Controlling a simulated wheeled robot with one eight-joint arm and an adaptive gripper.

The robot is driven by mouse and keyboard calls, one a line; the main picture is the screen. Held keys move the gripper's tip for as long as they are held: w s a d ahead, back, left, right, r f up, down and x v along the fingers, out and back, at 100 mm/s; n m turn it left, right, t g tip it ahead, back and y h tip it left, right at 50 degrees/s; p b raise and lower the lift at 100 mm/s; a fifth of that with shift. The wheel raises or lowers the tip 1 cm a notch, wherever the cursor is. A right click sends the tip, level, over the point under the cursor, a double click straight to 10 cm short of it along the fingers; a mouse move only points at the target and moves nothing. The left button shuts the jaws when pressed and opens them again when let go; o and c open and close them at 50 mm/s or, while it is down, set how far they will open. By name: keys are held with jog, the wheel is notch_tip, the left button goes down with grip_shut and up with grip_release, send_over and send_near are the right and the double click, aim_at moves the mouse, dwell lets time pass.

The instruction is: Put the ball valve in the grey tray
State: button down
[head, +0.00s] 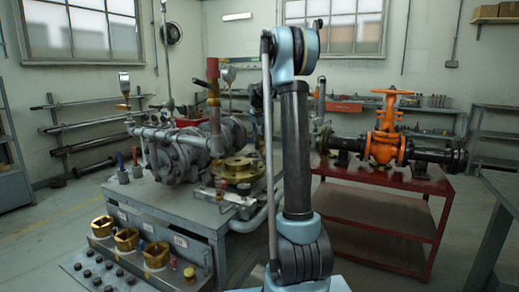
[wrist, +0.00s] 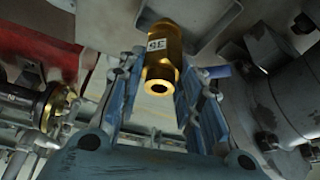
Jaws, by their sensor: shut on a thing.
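My gripper (wrist: 163,70) is shut on a brass cylindrical piece with a round bore and a white label, which looks like the ball valve (wrist: 160,68). The piece sits between the two fingers in the wrist view, its open end toward the camera. A blue bar (wrist: 218,72) shows beside the right finger; I cannot tell whether it belongs to the piece. In the head view my arm stands in the middle and the gripper cannot be made out. I cannot pick out the grey tray with certainty in either view.
A grey workbench (head: 200,215) at left carries a large grey pump (head: 185,155), pipes and a brass flange (head: 238,168). Several brass fittings (head: 127,238) stand on its front ledge. An orange gate valve (head: 385,140) sits on a red table (head: 385,190) at right.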

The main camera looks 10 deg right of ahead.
aim_at(261, 143)
jog(key=shift+s+f, duration=0.1)
jog(key=shift+f, duration=2.25)
jog(key=c, duration=1.1)
grip_release()
